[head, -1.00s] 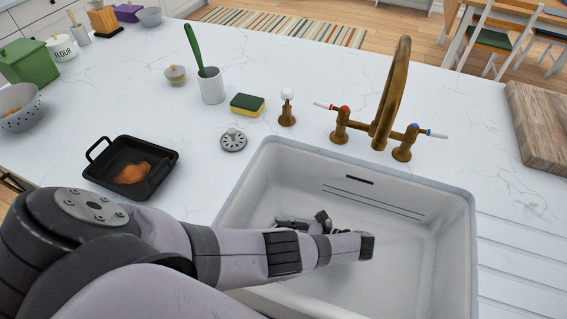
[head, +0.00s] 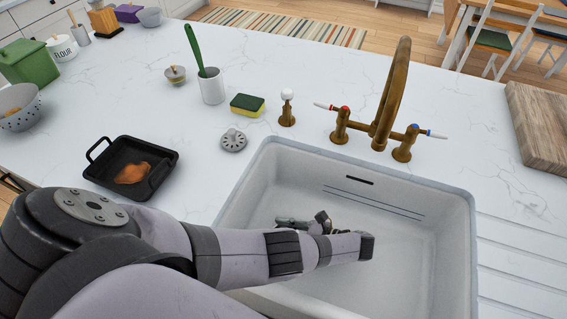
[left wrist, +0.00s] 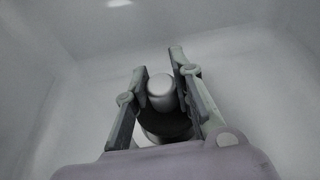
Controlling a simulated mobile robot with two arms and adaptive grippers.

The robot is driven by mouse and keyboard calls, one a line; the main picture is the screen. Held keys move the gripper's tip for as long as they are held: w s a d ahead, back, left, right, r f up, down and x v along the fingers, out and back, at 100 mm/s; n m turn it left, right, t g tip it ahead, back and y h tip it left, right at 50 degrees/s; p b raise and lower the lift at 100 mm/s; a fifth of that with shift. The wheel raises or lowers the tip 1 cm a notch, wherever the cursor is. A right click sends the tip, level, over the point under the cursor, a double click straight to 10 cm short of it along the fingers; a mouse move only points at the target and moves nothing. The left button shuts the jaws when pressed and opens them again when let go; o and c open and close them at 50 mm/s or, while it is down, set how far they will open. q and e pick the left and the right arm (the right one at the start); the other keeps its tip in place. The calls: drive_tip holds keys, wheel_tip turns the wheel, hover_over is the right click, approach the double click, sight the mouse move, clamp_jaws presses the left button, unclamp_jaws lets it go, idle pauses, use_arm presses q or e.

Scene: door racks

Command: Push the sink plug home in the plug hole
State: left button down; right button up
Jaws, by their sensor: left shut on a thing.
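My left gripper (head: 302,224) is down inside the white sink basin (head: 405,255), partly hidden behind my own left arm. In the left wrist view its two fingers (left wrist: 160,72) stand on either side of the sink plug, a pale rounded knob (left wrist: 160,88) with a dark round part (left wrist: 166,124) below it. The gripper is shut on the plug. The plug hole cannot be made out, and I cannot tell how the plug sits against it. My right gripper is not in view.
A brass tap (head: 389,100) with two handles stands behind the basin. A grey strainer-like disc (head: 233,140), a sponge (head: 247,105) and a black pan (head: 131,167) lie on the counter at left. A wooden board (head: 540,125) lies at right. The basin's right side is clear.

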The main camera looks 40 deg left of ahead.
use_arm(q)
drive_tip(key=shift+f, duration=0.15)
idle(0.8)
drive_tip(key=shift+f+b, duration=0.35)
drive_tip(key=shift+b, duration=0.1)
drive_tip(key=shift+f+b, duration=0.8)
drive_tip(key=shift+b, duration=0.05)
drive_tip(key=c, duration=1.3)
unclamp_jaws()
